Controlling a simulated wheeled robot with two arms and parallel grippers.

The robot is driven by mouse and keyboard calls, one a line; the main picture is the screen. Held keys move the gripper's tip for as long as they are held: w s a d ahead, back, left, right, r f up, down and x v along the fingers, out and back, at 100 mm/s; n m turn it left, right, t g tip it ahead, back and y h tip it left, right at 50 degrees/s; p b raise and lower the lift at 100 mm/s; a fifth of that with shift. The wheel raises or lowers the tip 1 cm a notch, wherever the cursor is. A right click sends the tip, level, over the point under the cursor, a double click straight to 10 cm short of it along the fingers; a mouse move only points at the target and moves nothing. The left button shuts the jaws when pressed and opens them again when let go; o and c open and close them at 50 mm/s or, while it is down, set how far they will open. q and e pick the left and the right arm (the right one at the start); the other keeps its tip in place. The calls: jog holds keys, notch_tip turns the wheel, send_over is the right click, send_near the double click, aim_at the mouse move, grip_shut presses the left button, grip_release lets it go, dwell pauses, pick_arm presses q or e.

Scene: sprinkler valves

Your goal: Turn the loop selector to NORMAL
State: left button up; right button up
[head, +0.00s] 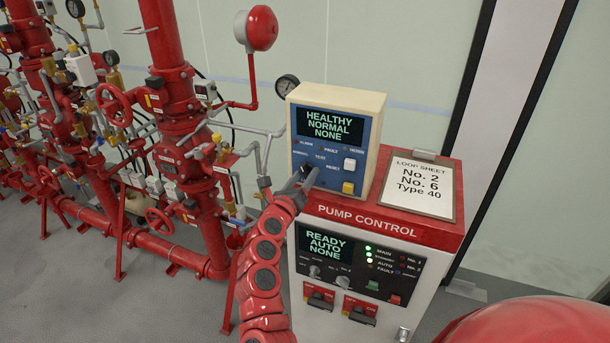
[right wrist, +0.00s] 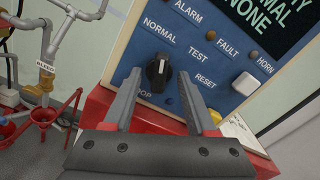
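The loop selector is a small black rotary knob (right wrist: 158,71) on the blue front of the cream panel box (head: 369,130). In the right wrist view its white mark points roughly up, between the NORMAL and TEST labels; its exact setting is hard to tell. The panel's display (head: 329,126) reads HEALTHY NORMAL NONE. My right gripper (head: 306,178) is at the panel's lower left. Its fingers are open, one on each side of the knob, with gaps visible; I cannot tell their depth from the panel. In the head view the gripper mostly hides the knob. My left gripper is not in view.
The panel box stands on the red-topped pump control cabinet (head: 440,236), beside a loop sheet clipboard (head: 418,182). White (head: 350,165) and yellow (head: 348,187) buttons sit right of the knob. Red pipework (head: 177,125) with valves fills the left.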

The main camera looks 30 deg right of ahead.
aim_at(304, 175)
jog(key=shift+a, duration=0.1)
jog(key=shift+s+a+f, duration=0.1)
jog(key=shift+s+a, duration=0.05)
jog(key=shift+a, duration=0.1)
jog(key=b+v, duration=0.1)
jog(key=v, duration=0.2)
jog(key=shift+s+a, duration=0.25)
jog(key=shift+a, duration=0.05)
jog(key=shift+v, duration=0.75)
jog(key=shift+s, duration=0.1)
